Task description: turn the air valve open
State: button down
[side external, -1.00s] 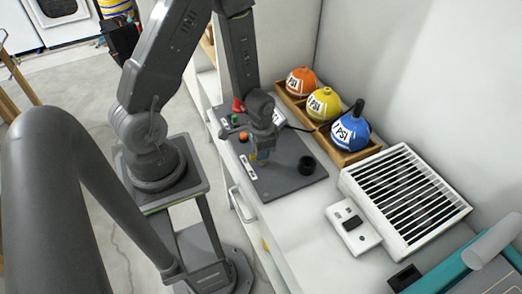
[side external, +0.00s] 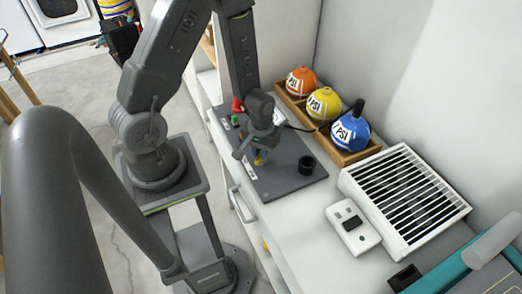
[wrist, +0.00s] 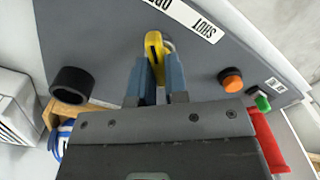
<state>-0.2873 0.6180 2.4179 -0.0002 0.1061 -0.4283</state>
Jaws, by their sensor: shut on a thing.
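The yellow air valve handle (wrist: 153,45) stands on a dark grey panel (wrist: 95,45), in front of a white label strip reading "OP…" and "SHUT", upside down in the wrist view. My gripper (wrist: 158,80) has its two blue-grey fingers on either side of the handle and is shut on it. The handle's upper end shows beyond the fingertips; its lower part is hidden between them. In the side view my gripper (side external: 259,150) is low over the panel, with a bit of yellow handle (side external: 261,158) showing at its fingers.
The panel also carries a black cup-like ring (wrist: 71,85), an orange button (wrist: 231,79), a green switch (wrist: 262,102) and a red part (wrist: 266,140). Orange, yellow and blue round "PSI" objects (side external: 322,104) sit in wooden boxes behind. A white slatted unit (side external: 405,200) stands at right.

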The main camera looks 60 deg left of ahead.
jog(key=shift+n, duration=0.5)
jog(key=c, duration=1.1)
grip_release()
jog(key=shift+c, duration=0.2)
notch_tip(320, 180, up, 14)
jog(key=s+d+r+m+t, duration=0.2)
jog(key=s+d+r+m, duration=0.1)
jog(key=r, duration=0.5)
jog(key=s+d+r+m+t, duration=0.3)
jog(key=s+d+r+m, duration=0.1)
jog(key=r, duration=0.5)
jog(key=shift+d+r+m+t, duration=0.3)
jog(key=shift+d+m, duration=0.15)
jog(key=shift+m, duration=0.65)
